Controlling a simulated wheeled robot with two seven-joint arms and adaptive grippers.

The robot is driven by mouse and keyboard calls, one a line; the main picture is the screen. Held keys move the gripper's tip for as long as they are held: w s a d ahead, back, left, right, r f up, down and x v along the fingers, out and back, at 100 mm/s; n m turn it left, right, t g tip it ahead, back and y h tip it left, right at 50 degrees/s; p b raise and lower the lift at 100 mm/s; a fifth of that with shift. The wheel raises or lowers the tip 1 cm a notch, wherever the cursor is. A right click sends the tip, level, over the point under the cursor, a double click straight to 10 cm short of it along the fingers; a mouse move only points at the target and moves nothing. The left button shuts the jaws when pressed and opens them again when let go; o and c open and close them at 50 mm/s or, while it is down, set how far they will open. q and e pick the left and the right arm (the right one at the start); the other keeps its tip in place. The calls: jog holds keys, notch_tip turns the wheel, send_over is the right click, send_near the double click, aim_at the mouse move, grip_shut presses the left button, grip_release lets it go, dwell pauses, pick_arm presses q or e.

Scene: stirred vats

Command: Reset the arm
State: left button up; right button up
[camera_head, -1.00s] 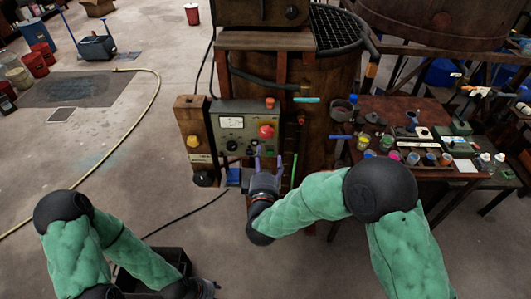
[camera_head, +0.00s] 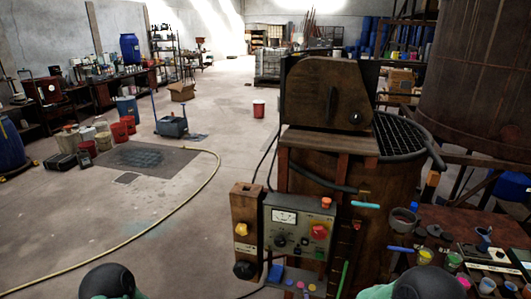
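Of my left arm only a black rounded joint with a little green padding shows at the bottom left edge. Of my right arm only a black joint and a bit of green padding show at the bottom right edge. Neither gripper is in the picture. The grey control box (camera_head: 284,242) with a dial, a yellow knob (camera_head: 241,229) on the post at its left and a red knob (camera_head: 319,231) stands at bottom centre, on the front of the brown rusty vat (camera_head: 395,185). No gripper shows in front of the box.
A dark bench (camera_head: 455,220) with paint pots and small tools stands close at the right. A yellow hose (camera_head: 190,193) curves over the open floor at the left. A blue-grey mop bucket (camera_head: 171,126), a cardboard box (camera_head: 181,92) and a red bucket (camera_head: 258,109) stand farther off.

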jog(key=s+a+f+m+g+y+b, duration=0.1)
jog(key=s+f+m+g+y, duration=0.1)
jog(key=s+f+g, duration=0.5)
jog(key=s+a+f+m+y+b, duration=0.15)
jog(key=s+f, duration=0.35)
jog(key=f, duration=0.6)
jog(key=s+f+m+g+y+b, duration=0.1)
jog(key=s+f+m+g, duration=0.3)
jog(key=s+f, duration=0.3)
jog(key=s+g, duration=0.1)
jog(key=s, duration=0.3)
jog(key=shift+s+a+b, duration=0.2)
jog(key=shift+s+b, duration=0.15)
jog(key=shift+s, duration=0.05)
jog(key=shift+f+m, duration=0.1)
jog(key=shift+m, duration=0.15)
